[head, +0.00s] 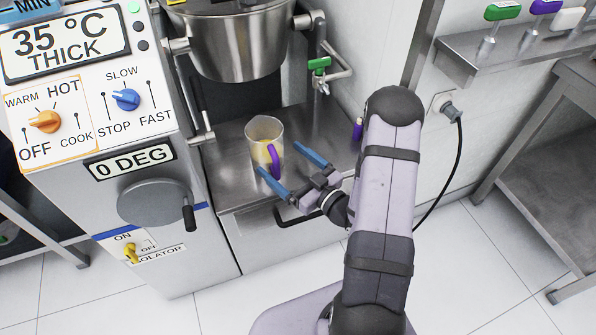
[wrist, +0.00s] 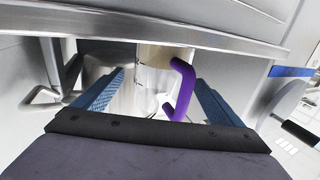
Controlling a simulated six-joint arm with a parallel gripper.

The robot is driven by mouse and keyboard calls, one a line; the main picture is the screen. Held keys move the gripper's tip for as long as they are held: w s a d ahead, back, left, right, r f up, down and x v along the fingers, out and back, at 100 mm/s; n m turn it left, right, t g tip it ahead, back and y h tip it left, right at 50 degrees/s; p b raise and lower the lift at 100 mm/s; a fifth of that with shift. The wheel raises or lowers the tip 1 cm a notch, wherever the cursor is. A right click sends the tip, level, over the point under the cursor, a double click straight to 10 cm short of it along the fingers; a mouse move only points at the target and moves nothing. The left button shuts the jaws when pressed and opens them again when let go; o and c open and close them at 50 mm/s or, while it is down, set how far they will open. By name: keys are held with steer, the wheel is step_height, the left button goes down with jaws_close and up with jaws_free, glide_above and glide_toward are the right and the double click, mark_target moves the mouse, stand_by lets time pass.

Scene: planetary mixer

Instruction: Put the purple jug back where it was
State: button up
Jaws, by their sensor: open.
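The jug (head: 264,142) is clear, with a purple handle and something yellowish inside. It stands upright on the steel shelf (head: 224,186) below the mixer bowl. My gripper (head: 288,160) is open, with its blue fingers on either side of the jug's lower front, near the handle. In the wrist view the jug (wrist: 150,85) and its purple handle (wrist: 183,88) show between the two fingers (wrist: 155,98). I cannot tell whether either finger touches the jug.
The steel mixer bowl (head: 240,42) hangs above and behind the jug. A green-handled tap (head: 320,65) is at its right. The control panel (head: 95,90) with knobs and a crank wheel stands at the left. A small purple-topped item (head: 358,129) is at the shelf's right edge.

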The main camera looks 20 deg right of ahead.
steer(key=shift+v, duration=2.65)
steer(key=d+r+m+g+h+p, duration=0.5)
steer(key=d+r+m+g+p, duration=0.15)
steer(key=r+m+p, duration=0.45)
steer(key=s+f+n+g+h+b, duration=0.3)
steer(key=s+f+g+h+b, duration=0.15)
steer(key=s+f+b, duration=0.2)
steer(key=s+a+f+n+g+y+b, duration=0.35)
steer(key=s+a+g+b, duration=0.2)
steer(key=s+a, duration=0.55)
step_height(320, 180, up, 34)
steer(key=p, duration=3.6)
steer(key=shift+w+a+r+h, duration=0.2)
steer(key=shift+w+a+h, duration=0.15)
steer(key=shift+w+h, duration=0.05)
